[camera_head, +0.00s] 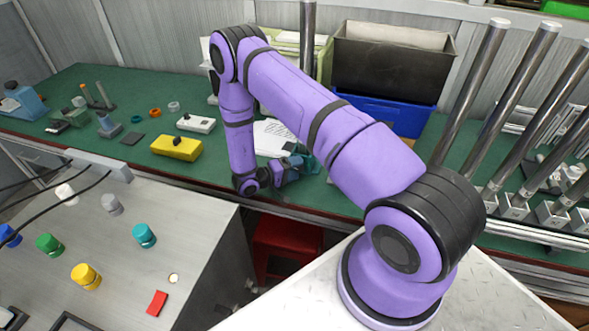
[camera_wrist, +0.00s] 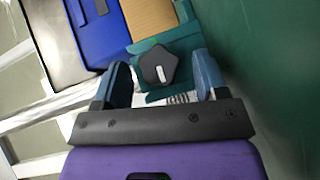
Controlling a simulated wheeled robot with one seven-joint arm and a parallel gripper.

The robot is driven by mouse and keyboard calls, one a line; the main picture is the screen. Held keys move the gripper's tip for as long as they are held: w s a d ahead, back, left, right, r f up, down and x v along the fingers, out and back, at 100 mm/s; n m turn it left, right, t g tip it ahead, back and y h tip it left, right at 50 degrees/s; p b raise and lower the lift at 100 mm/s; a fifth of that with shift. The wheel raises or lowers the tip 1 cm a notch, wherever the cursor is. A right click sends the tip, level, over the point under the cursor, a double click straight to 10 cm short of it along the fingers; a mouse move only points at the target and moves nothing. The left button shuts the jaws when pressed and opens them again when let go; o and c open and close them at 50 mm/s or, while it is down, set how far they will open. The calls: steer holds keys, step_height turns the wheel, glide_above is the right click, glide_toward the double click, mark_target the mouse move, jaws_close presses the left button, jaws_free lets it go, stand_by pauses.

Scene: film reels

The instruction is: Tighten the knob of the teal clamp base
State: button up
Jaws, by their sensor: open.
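The teal clamp base (camera_wrist: 149,47) is in the upper middle of the wrist view. Its dark lobed knob (camera_wrist: 158,66) has a small white mark and faces the camera. My gripper (camera_wrist: 161,70) is open, with one blue finger on each side of the knob. Gaps show between the knob and both fingers, and I cannot tell the height of the fingertips against it. In the head view my gripper (camera_head: 292,168) is low over the green bench, and the clamp base is mostly hidden there or hard to tell from the fingers.
A blue bin (camera_head: 405,118) and a dark bin (camera_head: 392,65) stand behind on the green bench (camera_head: 75,83). Upright metal posts (camera_head: 470,95) stand at the right. A yellow box (camera_head: 176,148) lies left of my arm. Bare green surface (camera_wrist: 270,70) lies right in the wrist view.

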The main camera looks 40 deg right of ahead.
steer(key=shift+d, duration=0.1)
steer(key=c, duration=0.9)
